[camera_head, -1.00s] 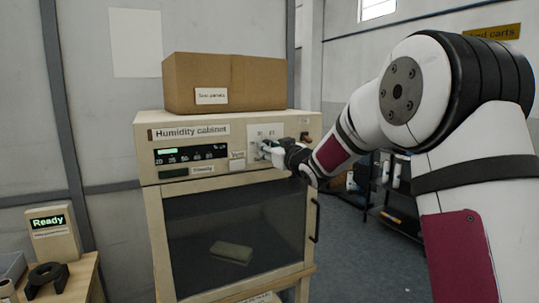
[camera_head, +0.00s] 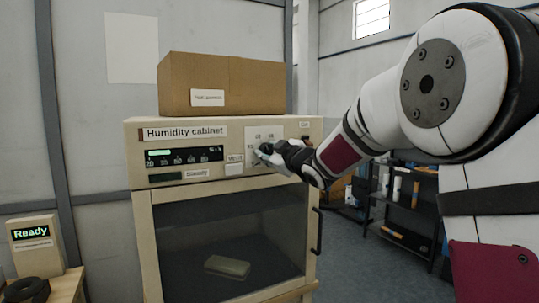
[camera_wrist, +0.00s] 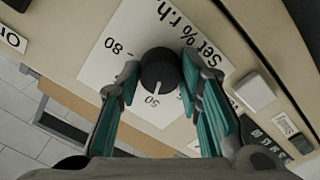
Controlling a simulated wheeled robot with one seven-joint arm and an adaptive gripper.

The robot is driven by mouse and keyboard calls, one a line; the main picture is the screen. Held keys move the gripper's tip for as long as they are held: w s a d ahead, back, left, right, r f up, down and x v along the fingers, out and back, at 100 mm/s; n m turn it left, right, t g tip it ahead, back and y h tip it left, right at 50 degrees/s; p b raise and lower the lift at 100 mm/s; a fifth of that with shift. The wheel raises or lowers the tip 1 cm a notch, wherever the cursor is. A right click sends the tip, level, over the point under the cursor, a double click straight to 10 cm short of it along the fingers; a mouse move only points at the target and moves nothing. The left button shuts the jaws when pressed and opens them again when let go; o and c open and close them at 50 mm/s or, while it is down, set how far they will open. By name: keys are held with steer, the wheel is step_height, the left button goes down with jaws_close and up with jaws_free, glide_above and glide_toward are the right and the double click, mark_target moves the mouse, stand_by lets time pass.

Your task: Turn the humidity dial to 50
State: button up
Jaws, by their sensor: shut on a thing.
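The humidity dial (camera_wrist: 158,68) is a round black knob with a white pointer line, on a white scale plate (camera_wrist: 108,58) marked "Set % r.h.". In the wrist view its pointer faces the printed 50, and 80 is printed to the upper left. My gripper (camera_wrist: 160,63) has its teal-padded fingers on either side of the knob, shut on it. In the head view my gripper (camera_head: 266,152) is at the scale plate (camera_head: 277,133) on the upper right of the humidity cabinet (camera_head: 136,160), and it hides the dial.
A cardboard box (camera_head: 250,85) stands on the cabinet. A small display reading "Ready" (camera_head: 35,250) stands on a side table at the left. The cabinet's glass door (camera_head: 190,230) is shut, with a pale block (camera_head: 227,266) inside. A dark shelf rack (camera_head: 408,205) stands behind at the right.

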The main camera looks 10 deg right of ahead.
stand_by(0.3)
steer(key=o, duration=1.2)
steer(key=v, duration=1.2)
steer(key=s+d+f+m+g+h, duration=0.2)
steer(key=s+f+m+g+h, duration=0.15)
steer(key=s, duration=0.45)
steer(key=s+d+f+m+g+h, duration=0.1)
steer(key=s+f+m+g+h, duration=0.2)
steer(key=s, duration=0.5)
steer(key=s+a+f+m+g, duration=0.1)
steer(key=s+f+g, duration=0.1)
steer(key=s, duration=0.5)
steer(key=s+a+f+m+g+y+p, duration=0.1)
steer(key=s+f, duration=0.3)
steer(key=s, duration=0.4)
steer(key=s+a+f+m+g+y, duration=0.1)
steer(key=s+a+f+m+g, duration=0.1)
steer(key=s, duration=0.6)
steer(key=shift+s+a+f+g+y, duration=0.1)
steer(key=shift+a+f+g+y, duration=0.15)
steer(key=shift+a+f+g, duration=0.6)
